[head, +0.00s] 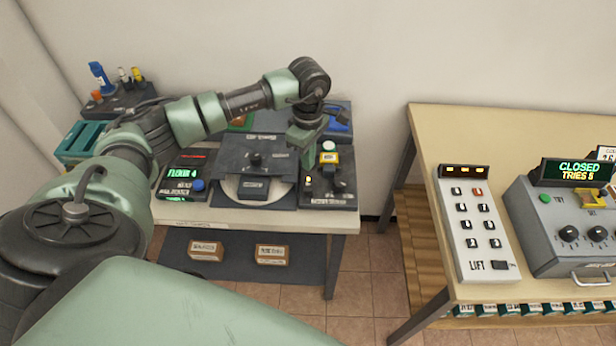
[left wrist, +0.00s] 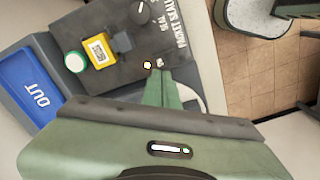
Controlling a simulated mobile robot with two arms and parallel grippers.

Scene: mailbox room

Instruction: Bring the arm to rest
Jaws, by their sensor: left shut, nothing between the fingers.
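My left arm reaches from the left over the left table in the head view. My left gripper (head: 301,150) points down above the dark control panel (head: 342,182) at the table's right end. In the left wrist view its green fingers (left wrist: 163,78) are shut with nothing between them, close to a small yellow light on the panel (left wrist: 185,48). I cannot tell whether the fingertips touch the panel. My right gripper is not in view.
A blue OUT tray (left wrist: 38,88) lies beside the panel. A small display box (head: 184,178) stands left of the grey machine (head: 240,160). A wooden table (head: 470,130) at the right bears a LIFT keypad (head: 473,235) and a grey box (head: 545,230) whose display reads CLOSED. Tiled floor lies between the tables.

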